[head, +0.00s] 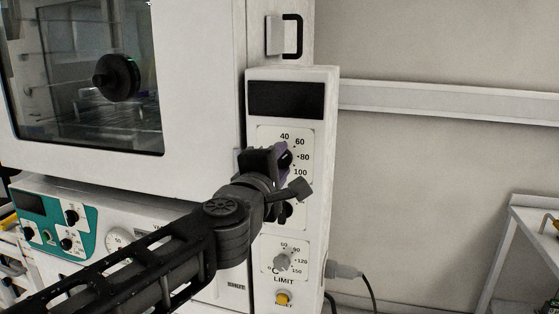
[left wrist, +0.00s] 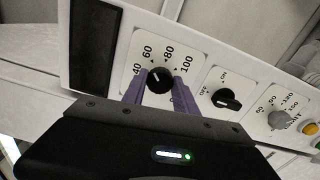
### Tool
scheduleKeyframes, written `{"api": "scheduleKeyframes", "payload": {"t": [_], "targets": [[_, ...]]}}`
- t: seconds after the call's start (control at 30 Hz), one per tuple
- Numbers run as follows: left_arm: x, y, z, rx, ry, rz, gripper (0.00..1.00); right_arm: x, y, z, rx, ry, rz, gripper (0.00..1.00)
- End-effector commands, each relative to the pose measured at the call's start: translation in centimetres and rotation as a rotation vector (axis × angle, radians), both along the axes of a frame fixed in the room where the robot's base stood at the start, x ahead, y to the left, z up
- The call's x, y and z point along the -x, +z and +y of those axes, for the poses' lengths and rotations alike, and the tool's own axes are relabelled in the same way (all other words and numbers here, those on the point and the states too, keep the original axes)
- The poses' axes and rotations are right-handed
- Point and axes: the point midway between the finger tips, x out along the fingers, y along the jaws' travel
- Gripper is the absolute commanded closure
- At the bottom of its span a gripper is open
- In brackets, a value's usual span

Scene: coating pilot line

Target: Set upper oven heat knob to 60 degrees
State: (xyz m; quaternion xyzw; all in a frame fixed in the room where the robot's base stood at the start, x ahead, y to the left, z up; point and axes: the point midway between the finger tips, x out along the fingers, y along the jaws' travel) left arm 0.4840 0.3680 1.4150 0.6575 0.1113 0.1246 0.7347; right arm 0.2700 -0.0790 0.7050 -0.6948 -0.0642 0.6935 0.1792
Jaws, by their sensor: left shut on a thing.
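The upper oven heat knob (left wrist: 159,80) is black and round, on a white dial plate (left wrist: 176,45) marked 40, 60, 80 and 100. Its white mark points up and left in the left wrist view, toward the 40 to 60 side; the exact reading is too small to tell. My left gripper (left wrist: 158,91) is shut on this knob, with one purple finger on each side. In the head view my left gripper (head: 283,157) covers much of the dial plate (head: 291,132), and only a dark part of the knob shows. My right gripper is not in view.
Beside the heat dial is a black OFF/ON switch (left wrist: 227,99). A grey LIMIT knob (head: 281,262) and a yellow button (head: 283,298) sit lower on the panel. The oven door (head: 200,100) is at left. A grey plug (head: 343,270) sticks out at the panel's right.

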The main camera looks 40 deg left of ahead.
Motion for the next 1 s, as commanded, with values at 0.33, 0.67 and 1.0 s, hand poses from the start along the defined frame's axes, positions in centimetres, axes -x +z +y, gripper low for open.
{"api": "scheduleKeyframes", "payload": {"t": [0.33, 0.67, 1.0], "targets": [[0.0, -0.1, 0.0, 0.002, 0.0, 0.002, 0.53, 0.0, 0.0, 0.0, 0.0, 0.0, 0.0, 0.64], [0.0, 0.0, 0.0, 0.002, 0.0, 0.0, 0.44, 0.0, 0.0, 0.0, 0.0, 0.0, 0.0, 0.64], [2.7, 0.2, -0.8, 0.001, 0.002, -0.002, 0.44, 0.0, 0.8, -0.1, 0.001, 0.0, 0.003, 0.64]]}}
